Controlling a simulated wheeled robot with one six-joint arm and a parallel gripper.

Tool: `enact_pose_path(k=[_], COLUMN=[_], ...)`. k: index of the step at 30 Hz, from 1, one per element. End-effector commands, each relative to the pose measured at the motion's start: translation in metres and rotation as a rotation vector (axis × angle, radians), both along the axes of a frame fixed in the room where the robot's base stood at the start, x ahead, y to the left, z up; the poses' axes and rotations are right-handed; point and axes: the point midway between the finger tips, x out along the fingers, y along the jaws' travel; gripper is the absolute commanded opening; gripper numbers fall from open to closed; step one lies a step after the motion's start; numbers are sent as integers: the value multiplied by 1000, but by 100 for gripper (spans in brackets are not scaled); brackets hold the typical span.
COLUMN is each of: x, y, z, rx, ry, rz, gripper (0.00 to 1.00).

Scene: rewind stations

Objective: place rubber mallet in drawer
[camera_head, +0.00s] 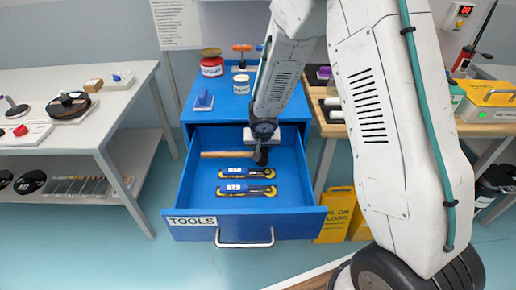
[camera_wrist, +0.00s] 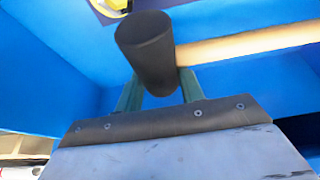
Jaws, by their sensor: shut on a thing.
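The rubber mallet has a black head (camera_wrist: 147,50) and a pale wooden handle (camera_wrist: 245,46). In the head view its handle (camera_head: 226,154) lies across the back part of the open drawer, and the dark head (camera_head: 261,157) is partly covered by my gripper. My gripper (camera_wrist: 160,88) is shut on the mallet near its head, inside the drawer space. The blue drawer (camera_head: 191,203) is pulled out and has a TOOLS label. I cannot tell whether the mallet touches the drawer floor.
Two yellow-and-blue tools (camera_head: 247,190) lie in the drawer's middle. The cabinet top (camera_head: 222,105) holds a red tin (camera_head: 212,67), a white jar (camera_head: 241,84) and a blue item (camera_head: 204,100). A white table (camera_head: 119,103) stands left. Yellow floor signs (camera_head: 336,214) stand right of the drawer.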

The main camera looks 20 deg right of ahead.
Motion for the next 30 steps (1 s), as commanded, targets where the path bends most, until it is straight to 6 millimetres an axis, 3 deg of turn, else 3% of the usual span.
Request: enact_pose_path(k=[6,16,17,18,19,30], x=[23,23,23,23,23,23], y=[4,4,4,4,4,4], z=[-19,-23,-23,-22,-22,-19], rx=[0,0,0,0,0,0], ry=[0,0,0,0,0,-1], rz=[0,1,0,0,0,1], gripper=[2,2,44,55,60,60])
